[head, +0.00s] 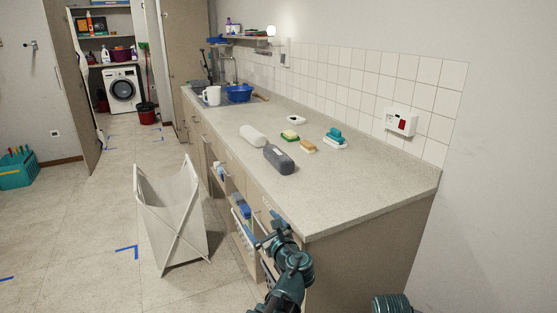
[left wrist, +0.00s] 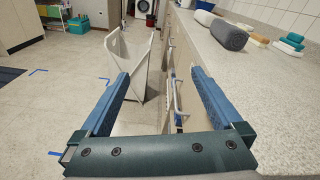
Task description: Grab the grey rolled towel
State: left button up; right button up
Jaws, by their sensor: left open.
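The grey rolled towel (head: 279,159) lies on the countertop near its front edge, to the right of a white rolled towel (head: 252,136). In the left wrist view the grey rolled towel (left wrist: 229,34) is at the upper right, beyond the right finger and outside the jaws. My left gripper (head: 269,229) is open and empty, close to the counter's front side and nearer to me than the towel. In the left wrist view its fingers (left wrist: 160,73) stand wide apart. My right gripper does not show.
The countertop (head: 335,195) is bare nearer me. Several sponges and soaps (head: 307,146) lie behind the towel. A white folding hamper (head: 172,215) stands on the floor left of the counter. Open shelving (head: 243,215) is under the counter. A blue basin (head: 239,93) stands at the sink.

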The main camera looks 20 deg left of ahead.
aim_at(280, 160)
jog(key=i, duration=0.95)
